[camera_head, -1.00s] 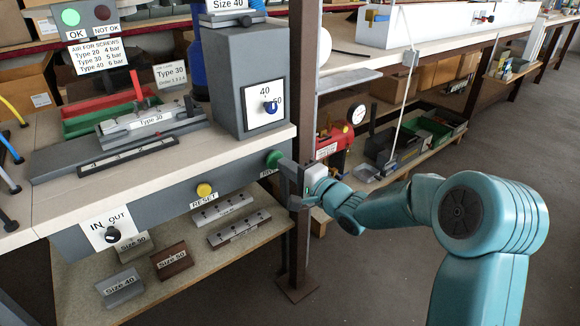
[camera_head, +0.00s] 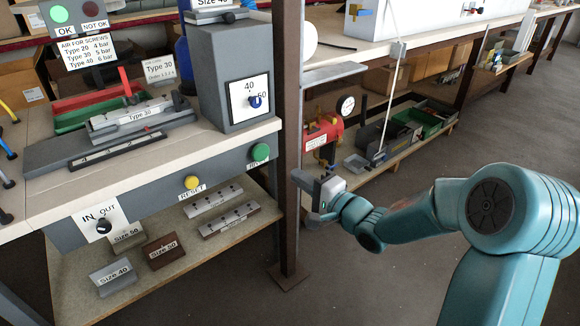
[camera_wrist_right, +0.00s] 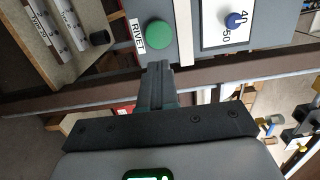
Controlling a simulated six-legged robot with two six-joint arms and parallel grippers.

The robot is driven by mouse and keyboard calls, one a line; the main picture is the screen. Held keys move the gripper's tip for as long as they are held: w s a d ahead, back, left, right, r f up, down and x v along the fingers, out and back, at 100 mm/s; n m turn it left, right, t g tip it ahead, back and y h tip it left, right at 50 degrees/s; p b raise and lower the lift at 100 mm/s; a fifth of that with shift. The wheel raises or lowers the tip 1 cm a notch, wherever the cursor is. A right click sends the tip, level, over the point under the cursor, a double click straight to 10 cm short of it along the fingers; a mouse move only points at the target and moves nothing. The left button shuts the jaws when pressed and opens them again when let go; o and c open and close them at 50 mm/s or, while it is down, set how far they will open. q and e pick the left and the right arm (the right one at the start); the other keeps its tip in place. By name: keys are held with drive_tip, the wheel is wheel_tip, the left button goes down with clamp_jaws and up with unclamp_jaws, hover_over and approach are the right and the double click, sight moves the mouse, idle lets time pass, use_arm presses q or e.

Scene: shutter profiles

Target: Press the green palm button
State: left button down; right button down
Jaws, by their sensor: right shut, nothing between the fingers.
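The green palm button (camera_head: 260,152) is on the front panel of the grey workbench (camera_head: 150,192), at its right end. In the right wrist view the green button (camera_wrist_right: 160,34) shows large, beside a label reading RIVET. My right gripper (camera_head: 297,177) is shut and empty. It is to the right of the button and apart from it, in front of the brown post. In the right wrist view its closed fingers (camera_wrist_right: 157,68) point toward the panel, just below the button. My left gripper is not in view.
A yellow RESET button (camera_head: 191,182) and an IN/OUT knob (camera_head: 104,227) share the panel. A grey box with a dial (camera_head: 250,101) stands above. The brown post (camera_head: 289,140) is close to my right gripper. Floor to the right is free.

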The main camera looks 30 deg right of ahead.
drive_tip(key=shift+s+d, duration=0.25)
drive_tip(key=shift+s, duration=0.85)
